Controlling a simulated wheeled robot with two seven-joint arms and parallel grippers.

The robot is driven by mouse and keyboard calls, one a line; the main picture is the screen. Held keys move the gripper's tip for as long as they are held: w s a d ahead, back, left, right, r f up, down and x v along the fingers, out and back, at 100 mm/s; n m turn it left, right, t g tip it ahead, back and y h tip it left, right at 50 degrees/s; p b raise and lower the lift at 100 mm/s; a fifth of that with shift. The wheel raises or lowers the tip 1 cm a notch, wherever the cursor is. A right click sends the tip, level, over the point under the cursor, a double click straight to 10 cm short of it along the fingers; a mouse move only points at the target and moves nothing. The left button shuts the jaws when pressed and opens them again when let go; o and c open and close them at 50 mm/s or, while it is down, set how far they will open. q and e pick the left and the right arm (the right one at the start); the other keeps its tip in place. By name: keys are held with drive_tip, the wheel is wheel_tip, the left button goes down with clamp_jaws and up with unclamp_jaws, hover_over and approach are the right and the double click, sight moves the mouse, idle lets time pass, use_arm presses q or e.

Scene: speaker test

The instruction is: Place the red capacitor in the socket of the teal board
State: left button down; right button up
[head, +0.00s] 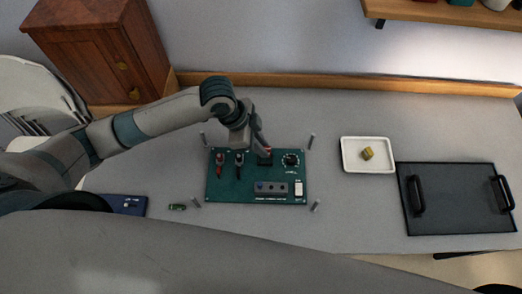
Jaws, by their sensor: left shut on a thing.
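The teal board (230,187) lies flat on the grey table, with upright grey posts near its corners. My left gripper (264,146) comes in over the board's back edge and points down. It is shut on a small red thing, which I take to be the red capacitor (268,150); only a bit of it shows at the fingertips. A dark block, perhaps the socket (265,161), is right beneath the fingertips. I cannot tell whether the capacitor touches it. My right gripper is not in view.
The board carries red and black clips, a dial and a white switch. A white tray (347,167) with a yellowish piece (367,153) stands to the right, beside a dark tray with handles (460,205). A small green part (177,207) lies left of the board. The table behind is clear.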

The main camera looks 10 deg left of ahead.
use_arm(q)
wheel_tip(320, 180, down, 4)
drive_tip(key=shift+r+p, duration=0.25)
drive_tip(key=shift+p, duration=0.3)
drive_tip(key=shift+f, duration=0.25)
drive_tip(key=c, duration=1.7)
unclamp_jaws()
drive_tip(key=shift+f, duration=0.1)
